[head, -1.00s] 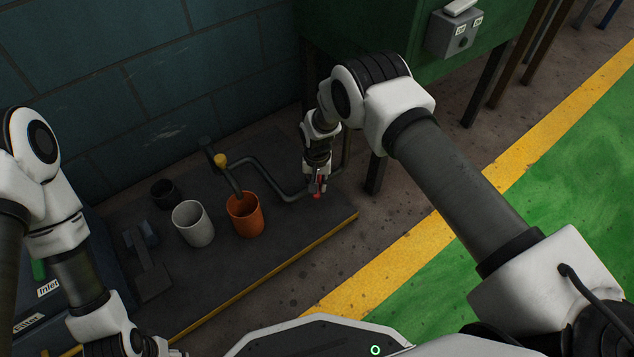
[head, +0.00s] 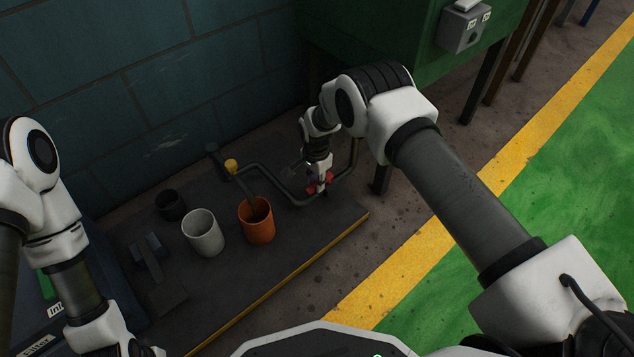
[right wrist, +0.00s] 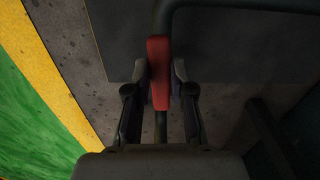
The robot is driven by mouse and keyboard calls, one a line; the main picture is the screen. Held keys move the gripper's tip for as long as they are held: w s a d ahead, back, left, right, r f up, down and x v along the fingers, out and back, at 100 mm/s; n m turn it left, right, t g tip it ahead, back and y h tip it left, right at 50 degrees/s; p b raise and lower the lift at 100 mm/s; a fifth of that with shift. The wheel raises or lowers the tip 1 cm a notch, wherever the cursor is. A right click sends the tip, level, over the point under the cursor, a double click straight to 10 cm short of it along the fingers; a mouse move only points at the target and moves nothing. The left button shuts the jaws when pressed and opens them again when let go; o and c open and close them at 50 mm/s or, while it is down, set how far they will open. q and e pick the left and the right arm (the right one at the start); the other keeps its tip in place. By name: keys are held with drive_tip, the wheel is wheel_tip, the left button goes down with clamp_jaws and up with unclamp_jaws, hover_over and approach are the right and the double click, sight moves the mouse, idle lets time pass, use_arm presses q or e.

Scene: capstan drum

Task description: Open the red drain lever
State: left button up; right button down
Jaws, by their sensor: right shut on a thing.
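The red drain lever (right wrist: 159,72) lies between the two fingers of my right gripper (right wrist: 159,80) in the right wrist view, in line with the dark pipe behind it. In the head view, bits of the red lever (head: 311,190) show at the fingertips of my right gripper (head: 319,188), which hide much of it. The gripper is shut on the lever, beside the bent grey pipe (head: 285,190) over the dark platform. My left gripper is not clearly visible; only my left arm shows at the left edge.
An orange cup (head: 257,222) stands under a spout with a yellow knob (head: 231,166). A white cup (head: 203,232) and a dark cup (head: 171,204) stand to its left. A green cabinet (head: 395,35) on legs rises behind my right arm. The platform's front edge (head: 300,262) is yellow.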

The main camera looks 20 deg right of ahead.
drive_tip(key=shift+w+m, duration=0.1)
drive_tip(key=shift+m, duration=0.2)
drive_tip(key=c, duration=1)
unclamp_jaws()
drive_tip(key=shift+a+f, duration=0.1)
wheel_tip(320, 180, up, 12)
